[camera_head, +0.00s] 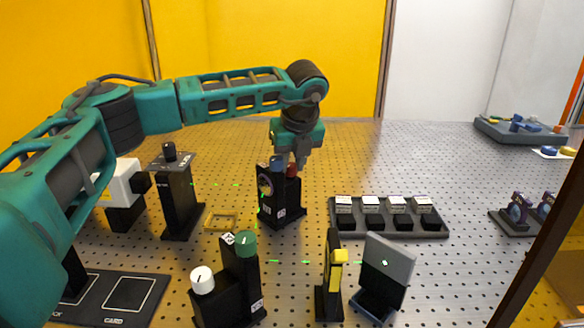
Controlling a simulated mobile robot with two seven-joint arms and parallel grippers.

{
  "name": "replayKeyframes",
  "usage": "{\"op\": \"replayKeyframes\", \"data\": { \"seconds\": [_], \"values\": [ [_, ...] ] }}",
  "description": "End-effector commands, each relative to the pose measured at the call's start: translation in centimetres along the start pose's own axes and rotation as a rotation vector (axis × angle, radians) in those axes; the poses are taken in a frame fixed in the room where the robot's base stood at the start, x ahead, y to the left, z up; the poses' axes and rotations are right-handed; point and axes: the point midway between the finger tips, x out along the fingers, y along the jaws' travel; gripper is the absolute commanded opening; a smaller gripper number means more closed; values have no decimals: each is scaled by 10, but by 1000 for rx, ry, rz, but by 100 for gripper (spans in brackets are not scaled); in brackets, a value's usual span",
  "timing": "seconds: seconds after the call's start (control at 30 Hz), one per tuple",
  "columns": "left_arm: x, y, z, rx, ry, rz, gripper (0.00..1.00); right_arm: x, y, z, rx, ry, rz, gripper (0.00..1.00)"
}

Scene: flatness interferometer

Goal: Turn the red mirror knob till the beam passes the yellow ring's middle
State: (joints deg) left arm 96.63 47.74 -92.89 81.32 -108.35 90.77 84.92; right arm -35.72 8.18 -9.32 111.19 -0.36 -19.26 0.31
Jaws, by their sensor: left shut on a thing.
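My left gripper (299,161) reaches down from above, shut on the red knob (293,171) on top of a black mirror mount (283,212). The fingers hide part of the knob. A blue knob (277,162) sits beside it on the same mount. The yellow ring (340,256) is on a black post at the front, seen nearly edge-on, so its middle is hidden. Green beam dashes (306,262) run toward it from the left. A small green spot (385,263) shows on the grey screen (390,256) behind the ring. My right gripper is not in view.
A black mount with a green knob (245,243) and a white knob (202,279) stands in front. A black tray (428,227) with several blocks lies right of the mirror mount. A yellow square frame (221,221) lies left.

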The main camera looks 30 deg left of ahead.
Motion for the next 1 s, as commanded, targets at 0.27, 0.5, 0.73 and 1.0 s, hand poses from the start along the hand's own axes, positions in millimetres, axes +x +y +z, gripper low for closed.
{"op": "replayKeyframes", "data": {
  "seconds": [0.27,0.5,0.73,1.0],
  "values": [
    [2,2,0,172,0,-72,0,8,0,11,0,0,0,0],
    [1,2,0,259,0,-107,0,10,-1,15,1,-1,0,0],
    [0,2,0,287,0,-119,0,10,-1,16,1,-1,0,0],
    [0,2,0,287,1,-119,0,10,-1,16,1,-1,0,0]
  ]
}}
